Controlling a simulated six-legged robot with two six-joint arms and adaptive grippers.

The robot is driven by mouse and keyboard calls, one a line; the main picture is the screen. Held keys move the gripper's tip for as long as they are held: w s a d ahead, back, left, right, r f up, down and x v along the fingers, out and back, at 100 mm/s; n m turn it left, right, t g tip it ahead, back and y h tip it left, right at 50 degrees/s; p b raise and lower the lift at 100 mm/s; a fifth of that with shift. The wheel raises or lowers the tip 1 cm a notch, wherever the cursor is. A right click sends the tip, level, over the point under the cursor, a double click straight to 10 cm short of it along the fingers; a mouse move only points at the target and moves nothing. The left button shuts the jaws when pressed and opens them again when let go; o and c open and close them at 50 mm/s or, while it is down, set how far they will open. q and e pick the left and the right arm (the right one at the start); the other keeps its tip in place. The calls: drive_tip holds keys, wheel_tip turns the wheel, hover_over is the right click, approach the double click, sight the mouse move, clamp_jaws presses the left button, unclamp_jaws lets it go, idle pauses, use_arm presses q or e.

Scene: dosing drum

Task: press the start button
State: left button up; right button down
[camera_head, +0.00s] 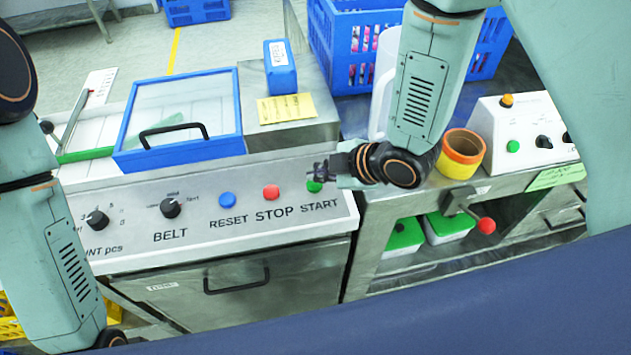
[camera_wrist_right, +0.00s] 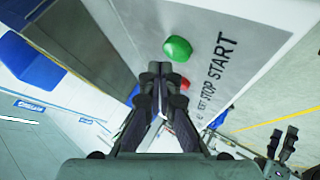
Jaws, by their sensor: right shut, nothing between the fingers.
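The green start button (camera_head: 314,186) sits at the right end of the sloped control panel (camera_head: 330,222), above the word START. My right gripper (camera_head: 320,172) is at the panel's right end, close beside the button and partly in front of it. In the right wrist view the green button (camera_wrist_right: 178,48) is just beyond the shut, empty fingertips (camera_wrist_right: 154,68); a gap seems to show between them. The red stop button (camera_head: 271,192) is to its left, and also shows in the wrist view (camera_wrist_right: 184,84). My left gripper is not seen clearly in the head view.
The blue reset button (camera_head: 227,200) and two black knobs are further left. A blue-framed lid (camera_head: 184,115) lies behind the panel. An orange-yellow cup (camera_head: 460,154) and a red-knobbed lever (camera_head: 486,226) are to the right of my right wrist.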

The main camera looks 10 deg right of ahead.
drive_tip(key=shift+a, duration=0.1)
drive_tip(key=shift+w+a, duration=0.1)
idle(0.3)
drive_tip(key=shift+f, duration=0.1)
drive_tip(key=shift+f+b, duration=0.3)
drive_tip(key=shift+f, duration=0.1)
drive_tip(key=shift+r, duration=0.1)
